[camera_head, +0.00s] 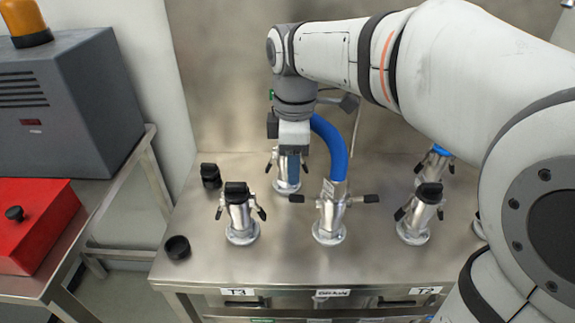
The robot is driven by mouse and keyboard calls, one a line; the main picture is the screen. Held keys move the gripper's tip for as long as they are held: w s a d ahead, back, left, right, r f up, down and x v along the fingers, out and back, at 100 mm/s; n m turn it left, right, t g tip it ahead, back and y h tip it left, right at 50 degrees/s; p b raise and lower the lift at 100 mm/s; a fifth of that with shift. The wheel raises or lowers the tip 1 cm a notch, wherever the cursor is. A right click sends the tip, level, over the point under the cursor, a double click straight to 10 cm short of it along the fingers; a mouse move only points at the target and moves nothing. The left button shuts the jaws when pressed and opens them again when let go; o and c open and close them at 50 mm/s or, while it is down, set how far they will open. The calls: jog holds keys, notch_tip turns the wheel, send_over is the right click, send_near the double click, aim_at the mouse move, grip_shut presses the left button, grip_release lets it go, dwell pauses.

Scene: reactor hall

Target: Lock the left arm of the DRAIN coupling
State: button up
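The DRAIN coupling (328,222) is a silver fitting standing on the steel bench, with a blue hose (333,145) rising from its top and curving up behind my gripper. Its left arm (298,198) sticks out sideways, about level, with a black tip. Its right arm (370,198) also sticks out sideways. My gripper (293,178) points down just above and behind the left arm's tip in the picture. I cannot tell whether it touches the arm. Its fingers overlap in this view, so their opening is hidden.
A capped T3 coupling (241,218) stands left and a capped T2 coupling (417,215) right, their arms angled down. More couplings stand behind. Loose black caps (177,247) lie on the bench's left side. A grey cabinet (65,105) and red box (30,220) are further left.

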aim_at(293, 197)
notch_tip(293, 197, down, 7)
jog(key=shift+f+b, duration=0.15)
jog(key=shift+b, duration=0.5)
